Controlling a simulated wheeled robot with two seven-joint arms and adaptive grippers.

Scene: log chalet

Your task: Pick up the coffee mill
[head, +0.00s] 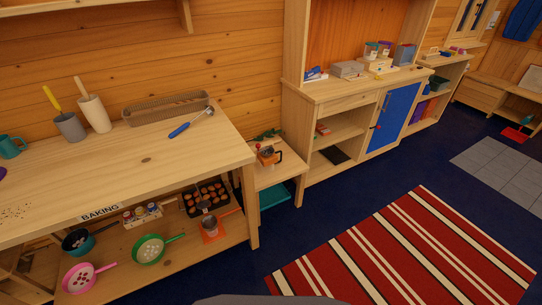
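A small orange-brown object with a dark side part and a red knob on top, which looks like the coffee mill (267,156), stands on a low wooden stand (280,174) between the workbench and the tall cabinet. It is small in the head view, so its details are hard to make out. Neither of my grippers shows in the head view.
The workbench (150,160) at left holds a tray, a ladle and utensil pots; pans stand on its lower shelf (185,265). A tall cabinet (335,100) with a blue door stands right of the stand. A striped rug (400,250) lies on open blue floor.

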